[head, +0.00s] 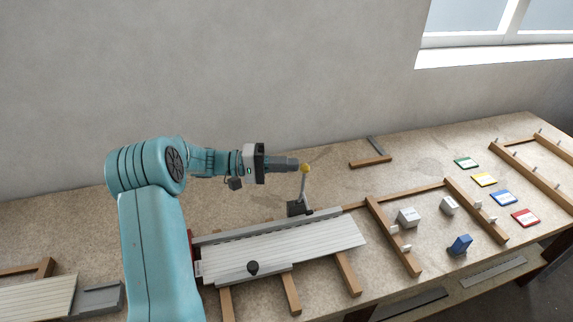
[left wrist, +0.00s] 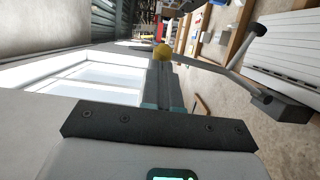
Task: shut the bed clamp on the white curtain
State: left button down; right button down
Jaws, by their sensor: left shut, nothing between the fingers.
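The white slatted curtain (head: 320,240) lies flat in a grey-railed bed on the bench. The bed clamp's lever (head: 303,186) stands nearly upright from its dark base (head: 298,208) at the bed's back rail, with a yellow knob on top (head: 306,168). My left gripper (head: 300,164) is shut and empty, level with the knob, its tips at the knob's left side. The left wrist view shows the yellow knob (left wrist: 163,51) right at the fingertips (left wrist: 162,64), with the lever running to its base (left wrist: 283,106). Whether they touch, I cannot tell. My right gripper is not in view.
Wooden rails (head: 394,236), grey blocks (head: 409,217), a blue block (head: 460,245) and coloured cards (head: 503,198) lie to the right. The wall is behind. The bench behind the bed is mostly clear.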

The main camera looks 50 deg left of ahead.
pick_arm(q)
jog(key=s+d+f+m+y+b, duration=0.4)
jog(key=d+f+m+b, duration=0.7)
jog(key=b, duration=3)
jog(key=s+d, duration=0.1)
jog(key=s, duration=0.1)
jog(key=shift+s+d+f+m+g+y, duration=0.3)
jog(key=shift+d+f+m, duration=0.05)
jog(key=shift+f+m, duration=0.05)
